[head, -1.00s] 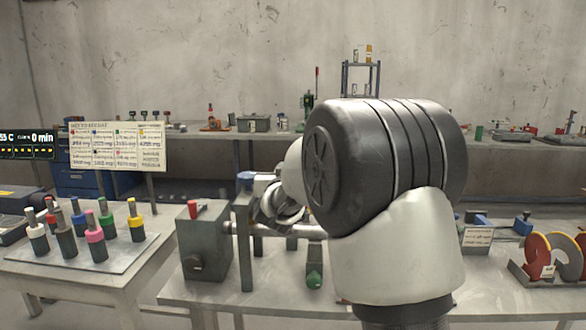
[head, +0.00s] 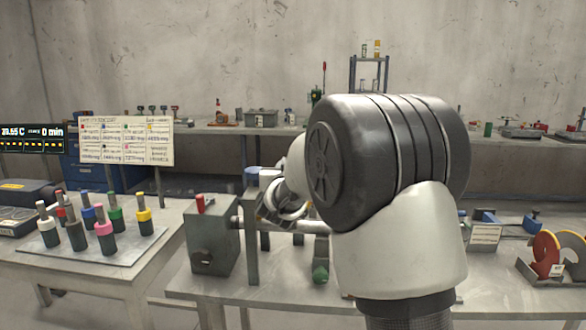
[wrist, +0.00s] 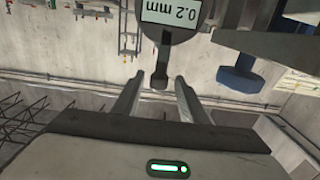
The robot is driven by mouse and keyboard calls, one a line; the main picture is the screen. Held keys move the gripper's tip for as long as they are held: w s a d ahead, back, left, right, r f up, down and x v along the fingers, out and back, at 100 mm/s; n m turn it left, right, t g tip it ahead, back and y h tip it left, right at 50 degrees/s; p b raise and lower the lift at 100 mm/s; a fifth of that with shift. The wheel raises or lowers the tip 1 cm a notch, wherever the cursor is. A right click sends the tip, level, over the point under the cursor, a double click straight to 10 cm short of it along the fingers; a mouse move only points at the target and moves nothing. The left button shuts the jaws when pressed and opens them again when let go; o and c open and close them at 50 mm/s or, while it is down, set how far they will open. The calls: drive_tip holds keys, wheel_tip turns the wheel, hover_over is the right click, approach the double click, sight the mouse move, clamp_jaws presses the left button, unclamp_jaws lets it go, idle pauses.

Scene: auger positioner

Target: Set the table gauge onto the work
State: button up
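A dark round gauge (wrist: 170,28) with a white display reading 0.2 mm, upside down, is at the top of the wrist view. Its stem (wrist: 160,66) points toward my gripper (wrist: 157,87). My gripper's two fingers are spread apart, one on each side of the stem's end, with gaps at both sides; they do not appear to touch it. I cannot make out the gauge in the head view, where my arm covers much of the bench. A pale horizontal bar (head: 309,227) runs from a grey box (head: 213,240) behind my arm; I cannot tell whether it is the work.
A side table (head: 135,268) at left holds several colored-top tools (head: 104,237). A printed board (head: 126,141) stands behind it. A blue knob (wrist: 236,80) on a grey fixture is right of the gauge. Red and yellow discs (head: 546,253) stand at the bench's right.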

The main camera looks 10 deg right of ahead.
drive_tip(key=p+v, duration=0.2)
drive_tip(key=v, duration=1.5)
drive_tip(key=shift+s, duration=0.15)
drive_tip(key=shift+r, duration=0.1)
drive_tip(key=s+a+f+n+g+y, duration=0.2)
drive_tip(key=s+a+n+g+y, duration=0.25)
drive_tip(key=s+y, duration=0.45)
drive_tip(key=s+d+f+g+h+p, duration=0.1)
drive_tip(key=s+d+f+g, duration=0.15)
drive_tip(key=s, duration=0.75)
drive_tip(key=s+d+f+g+h, duration=0.2)
drive_tip(key=s+d+g, duration=0.15)
drive_tip(key=s, duration=0.65)
wheel_tip(320, 180, up, 22)
drive_tip(key=p, duration=2.2)
drive_tip(key=shift+a+g+p, duration=0.3)
drive_tip(key=shift+a+g, duration=0.1)
drive_tip(key=shift+g, duration=0.05)
